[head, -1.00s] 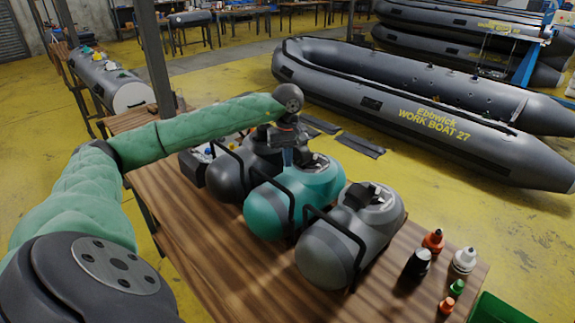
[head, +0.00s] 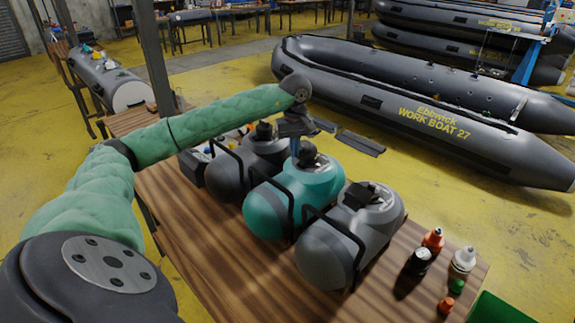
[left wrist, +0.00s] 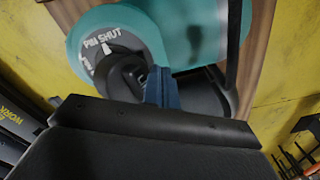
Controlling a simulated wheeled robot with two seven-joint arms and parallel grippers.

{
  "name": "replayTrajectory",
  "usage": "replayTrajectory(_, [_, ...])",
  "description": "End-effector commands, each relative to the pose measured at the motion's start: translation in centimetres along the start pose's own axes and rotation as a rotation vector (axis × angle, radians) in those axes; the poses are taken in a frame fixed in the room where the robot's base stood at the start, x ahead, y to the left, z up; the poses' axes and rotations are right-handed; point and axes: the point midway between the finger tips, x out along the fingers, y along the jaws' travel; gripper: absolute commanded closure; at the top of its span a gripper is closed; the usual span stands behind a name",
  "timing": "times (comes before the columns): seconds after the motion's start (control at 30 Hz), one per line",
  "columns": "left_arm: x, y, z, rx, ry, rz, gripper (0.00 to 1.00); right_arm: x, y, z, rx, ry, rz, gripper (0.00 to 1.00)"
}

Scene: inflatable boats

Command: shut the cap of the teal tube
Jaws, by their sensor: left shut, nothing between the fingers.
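The teal tube (head: 262,212) lies on the wooden table between a dark grey tube (head: 230,180) and a lighter grey tube (head: 328,255). Its black cap (head: 309,157) is by the pale valve disc at its far end. In the left wrist view the teal tube (left wrist: 178,30) is at the top, with the cap (left wrist: 122,76) over a disc lettered "PIN SHUT". My left gripper (head: 297,152) is shut and empty, just beside the cap. Its blue fingertips (left wrist: 160,84) overlap the cap's edge in view; I cannot tell whether they touch it. My right gripper is out of view.
Black handles (head: 283,195) arch over the tubes. Several small bottles, including a red one (head: 433,240) and a white one (head: 463,260), stand at the table's right. A green bin (head: 497,308) is at lower right. A grey boat (head: 420,115) lies beyond.

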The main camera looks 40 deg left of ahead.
Motion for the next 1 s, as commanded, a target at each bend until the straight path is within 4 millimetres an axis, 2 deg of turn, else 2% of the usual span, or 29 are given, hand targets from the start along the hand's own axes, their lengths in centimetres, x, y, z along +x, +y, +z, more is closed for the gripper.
replayTrajectory(1.0, [-0.7,3.2,-1.9,0.000,0.001,0.000,1.00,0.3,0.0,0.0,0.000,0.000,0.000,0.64])
